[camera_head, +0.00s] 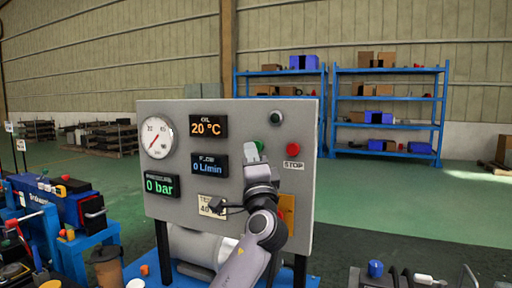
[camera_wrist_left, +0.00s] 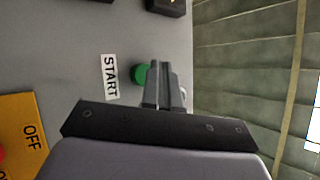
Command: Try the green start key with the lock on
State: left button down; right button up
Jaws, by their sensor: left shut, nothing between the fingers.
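The grey control panel (camera_head: 232,115) stands upright in front of me. The green start key (camera_wrist_left: 138,75) shows in the left wrist view beside the START label (camera_wrist_left: 110,76); in the head view only its top edge (camera_head: 259,145) shows above my gripper. My left gripper (camera_head: 253,155) is shut and empty, its fingertips (camera_wrist_left: 157,72) close to the key and partly over it. I cannot tell whether they touch it. A yellow plate marked OFF (camera_wrist_left: 22,135) has a red part at the picture edge. In the head view my arm mostly covers this plate (camera_head: 288,207). No lock is visible.
The panel also carries a red STOP button (camera_head: 292,148), a dark round lamp (camera_head: 275,118), a dial gauge (camera_head: 157,137) and lit displays reading 20 °C, 0 L/min and 0 bar. Blue machinery (camera_head: 75,210) stands at the left. Shelves (camera_head: 385,98) are far behind.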

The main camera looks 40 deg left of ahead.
pick_arm(q)
jog(key=shift+s, duration=0.1)
jog(key=s, duration=0.1)
jog(key=s+d, duration=0.1)
jog(key=s, duration=0.1)
jog(key=s+p, duration=0.1)
jog(key=shift+s+d, duration=0.25)
jog(key=shift+s, duration=0.15)
dwell(0.8)
jog(key=w+d+f+m+h+p, duration=0.1)
jog(key=d+f+h, duration=0.3)
jog(key=f, duration=0.6)
jog(key=d+f+m+t+h, duration=0.1)
jog(key=d+f+h, duration=0.1)
jog(key=f+h, duration=0.5)
jog(key=w+d+f+m+h+p, duration=0.1)
jog(key=d+f+m+h, duration=0.2)
jog(key=f, duration=0.9)
jog(key=s+d+f+n+g+h, duration=0.2)
jog(key=s+d+f, duration=0.4)
jog(key=s+f, duration=0.4)
jog(key=s+d+f+n+g+h, duration=0.3)
jog(key=s+d+f+n+h, duration=0.2)
jog(key=s+f, duration=0.6)
jog(key=shift+d+f+n+g+p, duration=0.15)
jog(key=shift+d+n+g+p, duration=0.25)
jog(key=shift+d+n, duration=0.5)
